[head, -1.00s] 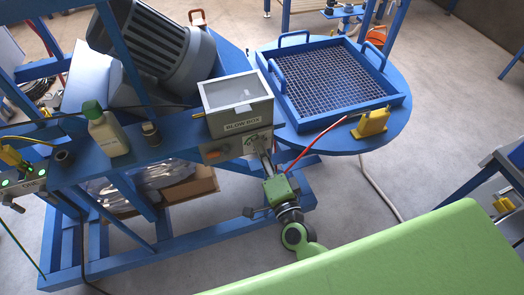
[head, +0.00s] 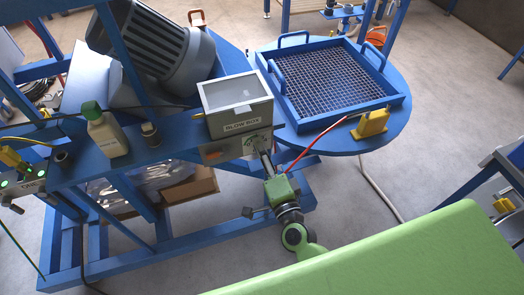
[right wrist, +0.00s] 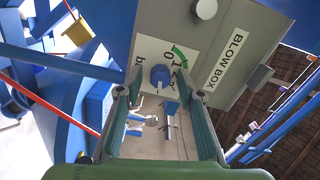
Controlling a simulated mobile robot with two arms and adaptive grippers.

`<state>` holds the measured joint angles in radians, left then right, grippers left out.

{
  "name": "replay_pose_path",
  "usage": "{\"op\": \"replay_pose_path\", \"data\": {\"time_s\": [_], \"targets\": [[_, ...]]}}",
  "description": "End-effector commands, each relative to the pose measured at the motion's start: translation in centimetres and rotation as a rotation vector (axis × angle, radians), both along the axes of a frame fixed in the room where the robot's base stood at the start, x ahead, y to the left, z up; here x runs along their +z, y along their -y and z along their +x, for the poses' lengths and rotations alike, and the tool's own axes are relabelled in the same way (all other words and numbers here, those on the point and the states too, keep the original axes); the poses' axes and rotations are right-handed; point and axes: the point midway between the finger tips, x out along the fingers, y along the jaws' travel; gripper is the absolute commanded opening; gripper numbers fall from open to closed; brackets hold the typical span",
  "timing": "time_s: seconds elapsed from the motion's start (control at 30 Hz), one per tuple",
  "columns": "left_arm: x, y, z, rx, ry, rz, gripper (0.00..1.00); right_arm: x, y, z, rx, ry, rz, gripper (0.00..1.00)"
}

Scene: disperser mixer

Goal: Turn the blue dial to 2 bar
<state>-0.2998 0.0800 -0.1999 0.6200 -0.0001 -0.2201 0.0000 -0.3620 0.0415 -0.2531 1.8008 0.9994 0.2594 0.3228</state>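The blue dial (right wrist: 160,75) sits on the front panel of the grey blow box (right wrist: 215,45), beside a white scale with a green arc and the numerals 0 and 1 readable. I cannot tell which mark the dial points to. My right gripper (right wrist: 159,98) is open, with its two fingers spread on either side of the dial in the right wrist view; contact is not visible. In the head view the blow box (head: 238,92) stands on the blue frame, and my right gripper (head: 262,153) reaches its front panel, hiding the dial. My left gripper is not in view.
A round blue table (head: 392,132) with a mesh tray (head: 300,122) and a yellow block (head: 371,125) lies to the right of the box. A green-capped bottle (head: 106,133) stands to the left. A red hose (head: 322,135) runs close to my right gripper.

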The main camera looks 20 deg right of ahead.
Motion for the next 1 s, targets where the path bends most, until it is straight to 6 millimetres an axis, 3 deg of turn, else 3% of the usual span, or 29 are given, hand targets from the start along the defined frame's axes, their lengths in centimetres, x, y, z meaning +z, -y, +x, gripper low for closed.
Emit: {"op": "replay_pose_path", "data": {"time_s": [0.27, 0.7, 1.0], "targets": [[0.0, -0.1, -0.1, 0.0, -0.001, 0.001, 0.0, -0.2, 0.0, -1.5, 0.002, -0.003, -0.002, 0.35], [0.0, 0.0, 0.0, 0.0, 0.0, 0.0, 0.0, -0.1, 0.3, -10.2, 0.001, -0.003, -0.002, 0.35], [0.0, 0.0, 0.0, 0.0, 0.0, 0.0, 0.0, 0.0, 0.4, -12.0, 0.001, 0.0, 0.0, 0.35]]}}
